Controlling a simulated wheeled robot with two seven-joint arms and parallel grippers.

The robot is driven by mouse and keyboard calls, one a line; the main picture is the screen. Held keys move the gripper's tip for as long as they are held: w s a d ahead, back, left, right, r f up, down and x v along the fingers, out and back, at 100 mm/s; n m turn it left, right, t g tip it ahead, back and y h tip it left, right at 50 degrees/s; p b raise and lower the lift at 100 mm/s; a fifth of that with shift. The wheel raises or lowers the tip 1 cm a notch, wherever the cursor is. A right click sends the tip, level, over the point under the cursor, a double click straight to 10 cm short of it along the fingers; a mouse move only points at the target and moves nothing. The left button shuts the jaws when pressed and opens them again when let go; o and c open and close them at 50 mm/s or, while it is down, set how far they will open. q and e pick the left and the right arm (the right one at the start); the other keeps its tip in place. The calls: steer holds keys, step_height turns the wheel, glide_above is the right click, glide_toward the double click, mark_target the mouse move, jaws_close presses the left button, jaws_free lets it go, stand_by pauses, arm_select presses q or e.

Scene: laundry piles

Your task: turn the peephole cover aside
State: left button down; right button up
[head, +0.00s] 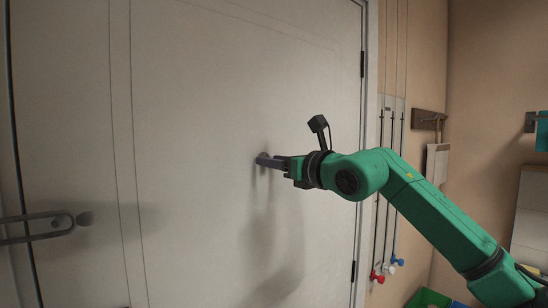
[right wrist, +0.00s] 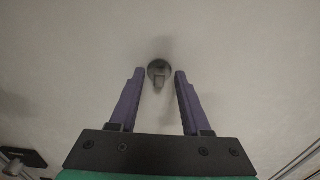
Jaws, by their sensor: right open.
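The peephole cover (right wrist: 159,72) is a small round grey disc with a short tab at its lower edge, on the pale door (head: 200,110). In the right wrist view it lies just beyond and between my fingertips. My right gripper (head: 263,160) reaches the door from the right, and its fingers hide most of the cover in the head view. In the right wrist view the right gripper (right wrist: 159,72) is open, one purple finger on each side, with nothing between them. I cannot tell whether the fingers touch the cover. My left gripper is not in view.
A dark lever handle (head: 40,225) sits at the door's left. Hinges (head: 362,64) run down its right edge. Right of the door are vertical rods with red (head: 377,276) and blue (head: 398,262) ends, a wall hook rack (head: 429,119) and a green bin (head: 428,298).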

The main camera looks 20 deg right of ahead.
jaws_close()
steer(key=m+b, duration=0.3)
steer(key=a+m+b, duration=0.1)
steer(key=m+b, duration=0.1)
steer(key=m, duration=0.2)
steer(key=s+a+r+m+b, duration=0.1)
steer(key=m+b, duration=0.2)
steer(key=shift+m+b, duration=0.3)
steer(key=shift+m, duration=0.1)
steer(key=shift+r+m+b, duration=0.2)
steer(key=shift+m, duration=0.55)
steer(key=shift+r+m+b, duration=0.15)
steer(key=shift+m+b, duration=0.05)
steer(key=shift+m, duration=0.55)
